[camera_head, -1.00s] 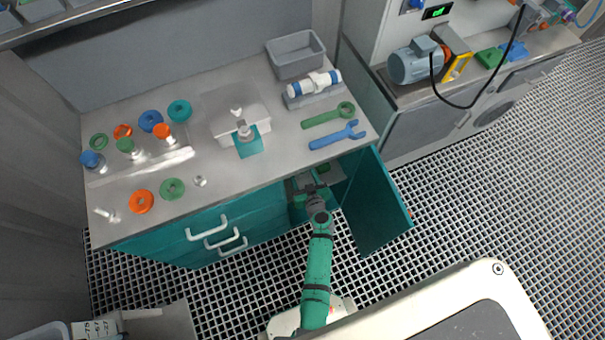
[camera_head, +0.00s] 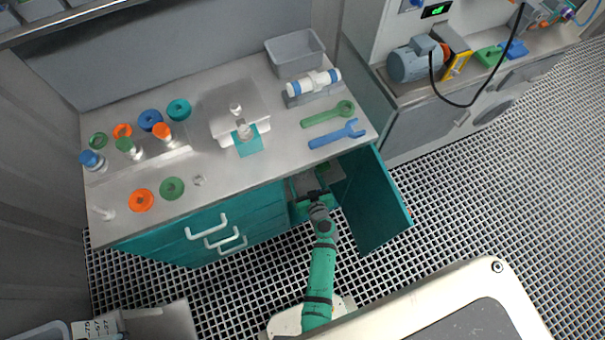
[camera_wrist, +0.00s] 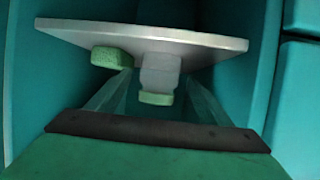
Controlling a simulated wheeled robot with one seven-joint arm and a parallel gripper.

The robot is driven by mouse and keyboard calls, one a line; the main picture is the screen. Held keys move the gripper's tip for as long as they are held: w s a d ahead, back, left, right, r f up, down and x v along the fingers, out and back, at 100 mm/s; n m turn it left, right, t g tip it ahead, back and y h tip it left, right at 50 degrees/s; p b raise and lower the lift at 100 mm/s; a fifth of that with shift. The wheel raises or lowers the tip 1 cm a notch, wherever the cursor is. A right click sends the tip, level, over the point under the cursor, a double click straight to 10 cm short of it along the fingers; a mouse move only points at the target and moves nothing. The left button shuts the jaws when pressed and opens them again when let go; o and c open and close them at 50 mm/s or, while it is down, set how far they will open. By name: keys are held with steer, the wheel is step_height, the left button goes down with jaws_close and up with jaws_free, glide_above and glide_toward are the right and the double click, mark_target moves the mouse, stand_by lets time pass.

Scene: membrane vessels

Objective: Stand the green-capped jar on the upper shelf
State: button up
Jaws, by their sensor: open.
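My gripper (camera_head: 313,194) is at the open teal cupboard under the bench, its far end partly inside. In the wrist view my gripper (camera_wrist: 157,82) is open, its pale see-through fingers apart. A pale jar with a green cap (camera_wrist: 159,75) shows between and beyond the fingers, its cap toward the bottom of the picture. The jar is at the edge of a grey shelf plate (camera_wrist: 215,40). I cannot tell whether the fingers touch it. A second green, faceted piece (camera_wrist: 112,58) is at the plate to its left.
The open cupboard door (camera_head: 375,205) stands to the right of my arm. Teal cupboard walls (camera_wrist: 245,85) are close on both sides in the wrist view. Drawers with pale handles (camera_head: 220,235) are to the left. The bench top above holds rings, vessels and wrenches (camera_head: 335,134).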

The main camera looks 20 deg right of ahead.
steer(key=v, duration=0.8)
steer(key=shift+s, duration=0.2)
steer(key=s+a+r+g+h, duration=0.1)
steer(key=s+a+r, duration=0.2)
steer(key=s+a, duration=0.3)
steer(key=s+a+r, duration=0.3)
steer(key=s, duration=0.5)
steer(key=s+a+r+t, duration=0.1)
steer(key=s+a+r, duration=0.1)
steer(key=r, duration=0.5)
steer(key=s+a+r+t+y, duration=0.1)
steer(key=s+a+r, duration=0.2)
steer(key=r, duration=0.4)
steer(key=s+a+r+n+t+y, duration=0.1)
steer(key=s+a+r, duration=0.2)
steer(key=r, duration=0.5)
steer(key=shift+s+a, duration=0.15)
steer(key=shift+s, duration=0.15)
